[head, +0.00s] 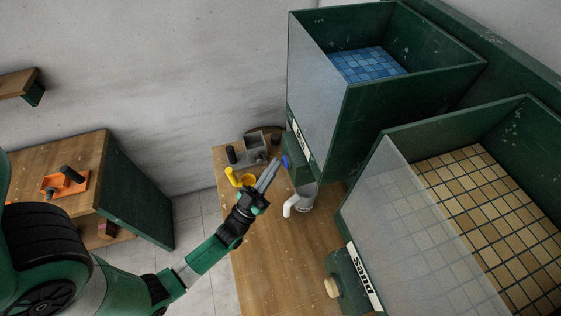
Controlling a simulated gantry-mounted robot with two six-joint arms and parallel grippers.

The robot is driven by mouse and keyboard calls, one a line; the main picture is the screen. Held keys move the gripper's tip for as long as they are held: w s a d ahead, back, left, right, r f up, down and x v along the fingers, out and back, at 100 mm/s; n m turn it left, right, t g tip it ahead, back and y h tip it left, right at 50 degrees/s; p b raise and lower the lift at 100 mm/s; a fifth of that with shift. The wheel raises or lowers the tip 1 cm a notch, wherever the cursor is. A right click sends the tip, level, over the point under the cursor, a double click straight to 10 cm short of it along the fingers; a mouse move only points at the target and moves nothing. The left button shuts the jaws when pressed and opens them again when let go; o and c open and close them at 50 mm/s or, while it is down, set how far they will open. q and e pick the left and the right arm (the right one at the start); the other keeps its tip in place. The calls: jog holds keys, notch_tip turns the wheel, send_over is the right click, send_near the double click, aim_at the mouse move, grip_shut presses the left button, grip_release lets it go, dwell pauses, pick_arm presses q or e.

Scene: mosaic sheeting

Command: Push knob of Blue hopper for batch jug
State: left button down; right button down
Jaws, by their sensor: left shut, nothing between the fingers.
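The blue hopper (400,118) is a tall green bin with a clear front panel and blue tiles (367,65) inside. Its blue knob (285,160) sticks out from a green housing low on its front. My left gripper (275,163) is shut and empty, its fingertips just left of the knob; I cannot tell whether they touch it. A pale jug (305,203) with a white handle stands on the wooden bench below that housing, its top partly hidden. My right gripper is not in view.
The Sand hopper (372,180) with tan tiles and a cream knob (331,287) stands nearer at right. A yellow item (232,177) and a grey holder (254,153) sit on the bench (265,260). A wooden cabinet (70,145) with an orange tray (50,186) stands left.

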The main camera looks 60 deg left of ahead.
pick_arm(q)
jog(key=shift+w, duration=0.35)
dwell(0.4)
jog(key=shift+s+a, duration=0.1)
jog(key=shift+s, duration=1.25)
jog(key=shift+s+a+p, duration=0.2)
jog(key=shift+s, duration=1.05)
jog(key=shift+s+a+p, duration=0.15)
jog(key=shift+s, duration=1.1)
